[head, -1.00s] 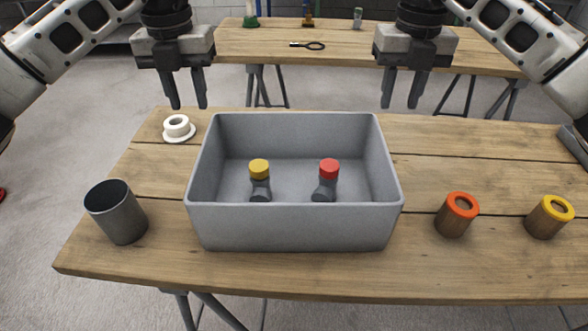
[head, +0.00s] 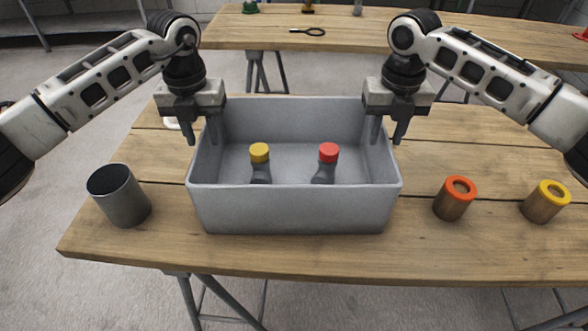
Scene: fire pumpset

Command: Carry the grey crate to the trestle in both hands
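The grey crate (head: 295,210) stands on the near wooden table, open side up. Inside it are a yellow-capped bottle (head: 260,165) and a red-capped bottle (head: 327,165), both upright. My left gripper (head: 202,138) is at the crate's left wall, its fingers apart, one outside and one inside the rim. My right gripper (head: 387,138) is at the right wall in the same way. Both look open; whether the fingers touch the walls cannot be told.
A dark grey cup (head: 120,197) stands left of the crate. An orange-topped pot (head: 455,200) and a yellow-topped pot (head: 546,203) stand to its right. A white item is mostly hidden behind my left gripper. A black ring-ended tool (head: 308,31) lies on the trestle.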

